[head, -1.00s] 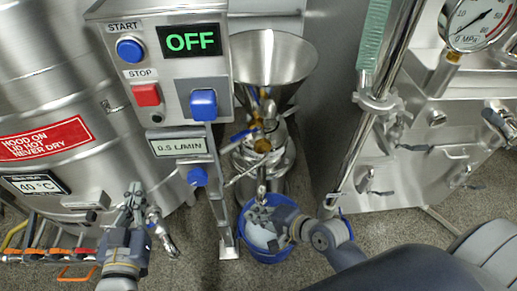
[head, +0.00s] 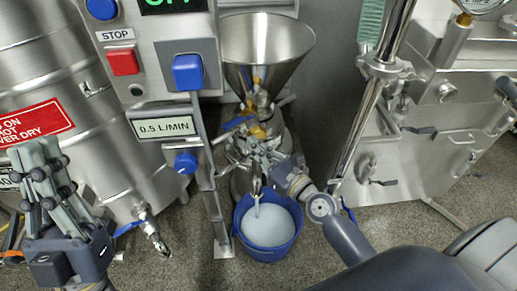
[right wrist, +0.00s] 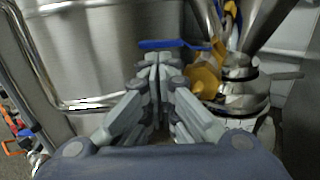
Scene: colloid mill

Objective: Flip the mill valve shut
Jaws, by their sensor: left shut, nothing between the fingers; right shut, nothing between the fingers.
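The colloid mill has a steel hopper (head: 266,55) above a brass valve (head: 262,131). The valve's blue lever (head: 236,123) points out to the left. The lever also shows in the right wrist view (right wrist: 172,44), lying across just beyond my fingertips, with the brass body (right wrist: 205,76) to its right. My right gripper (head: 257,150) is shut and empty, just below the valve; I cannot tell if it touches the lever. My left gripper (head: 35,155) is shut and empty at the left, in front of the steel tank.
A blue bucket (head: 268,253) with white liquid stands under the spout, and a thin pale stream seems to fall into it. A control post (head: 207,190) stands left of the mill. A steel machine (head: 455,125) is at the right.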

